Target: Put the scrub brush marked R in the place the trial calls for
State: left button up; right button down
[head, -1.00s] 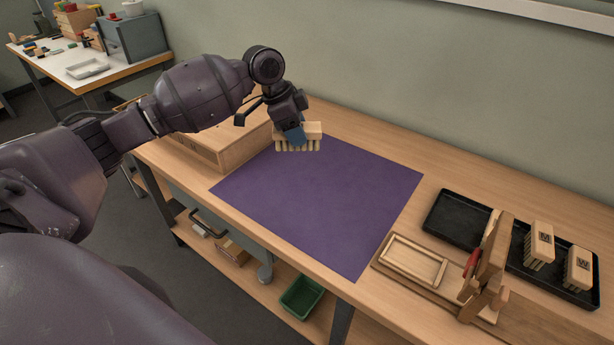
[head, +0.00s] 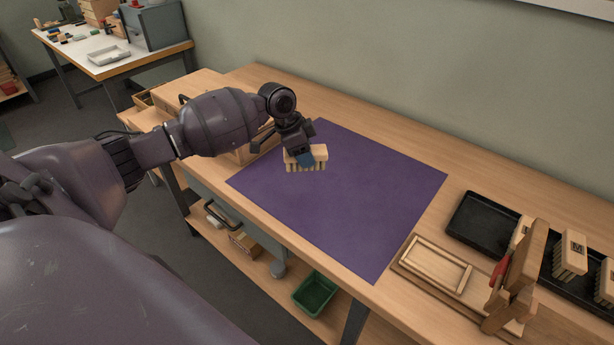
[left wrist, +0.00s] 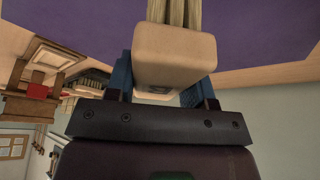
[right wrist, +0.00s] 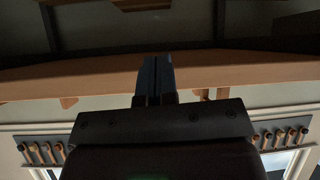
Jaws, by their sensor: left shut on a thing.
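My left gripper (head: 303,158) is shut on a pale wooden scrub brush (head: 319,153) with bristle tufts pointing down. It holds the brush over the far-left part of the purple mat (head: 340,210); I cannot tell the height exactly. In the black tray (head: 478,222) stand a brush marked M (head: 572,250) and another brush (head: 607,278) cut by the picture edge. My right gripper (right wrist: 155,78) shows only in its wrist view, fingers together and empty.
A wooden stand with a red part (head: 517,280) rises before the tray, partly hiding a pale block. A shallow wooden frame (head: 436,264) lies left of it. Most of the mat is clear.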

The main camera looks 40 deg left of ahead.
pick_arm(q)
notch_tip(320, 180, down, 2)
jog(key=shift+f, duration=0.1)
notch_tip(320, 180, down, 5)
jog(key=shift+f+b, duration=0.2)
jog(key=shift+b, duration=0.4)
jog(key=shift+f, duration=0.2)
jog(key=shift+r, duration=0.1)
jog(key=o, duration=1)
jog(key=shift+f, duration=0.2)
jog(key=shift+c, duration=0.2)
